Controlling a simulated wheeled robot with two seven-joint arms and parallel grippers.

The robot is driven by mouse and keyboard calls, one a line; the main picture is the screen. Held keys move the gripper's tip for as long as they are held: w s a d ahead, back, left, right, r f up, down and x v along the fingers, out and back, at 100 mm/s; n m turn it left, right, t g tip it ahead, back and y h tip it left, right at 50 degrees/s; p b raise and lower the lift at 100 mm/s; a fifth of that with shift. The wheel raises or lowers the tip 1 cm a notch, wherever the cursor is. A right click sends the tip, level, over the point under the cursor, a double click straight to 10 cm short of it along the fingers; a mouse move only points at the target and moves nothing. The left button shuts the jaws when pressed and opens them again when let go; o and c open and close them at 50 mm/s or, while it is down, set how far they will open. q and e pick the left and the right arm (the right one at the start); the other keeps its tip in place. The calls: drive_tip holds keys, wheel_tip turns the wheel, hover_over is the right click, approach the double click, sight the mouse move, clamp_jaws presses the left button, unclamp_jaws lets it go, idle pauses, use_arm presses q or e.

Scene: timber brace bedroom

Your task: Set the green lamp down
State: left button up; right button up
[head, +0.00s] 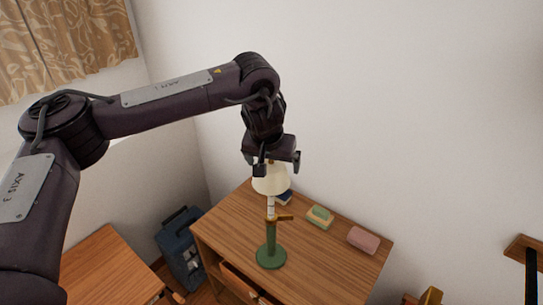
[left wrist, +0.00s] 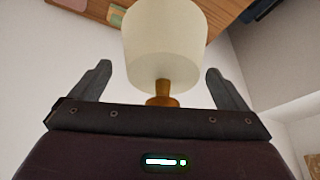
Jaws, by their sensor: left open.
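The green lamp (head: 271,257) stands upright on the wooden desk (head: 330,262), its round green base appearing flat on the top. It has a green stem, a small wooden piece at mid-height and a cream shade (head: 270,184). My left gripper (head: 278,165) is directly above the shade, pointing down, open. In the left wrist view the shade (left wrist: 170,45) and its wooden top knob (left wrist: 162,91) show between the two spread fingers, with gaps on both sides. Nothing is gripped. My right gripper is not in view.
A green-and-yellow block (head: 320,216), a pink block (head: 363,240) and a dark blue item (head: 284,198) lie near the desk's back edge. A drawer (head: 238,282) is partly open in front. A blue box (head: 181,240) stands left of the desk, near another wooden surface (head: 108,268).

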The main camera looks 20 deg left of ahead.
use_arm(q)
drive_tip(key=shift+s+r, duration=0.15)
drive_tip(key=shift+r, duration=0.25)
drive_tip(key=v, duration=1.1)
drive_tip(key=shift+b, duration=0.35)
drive_tip(key=shift+f, duration=0.1)
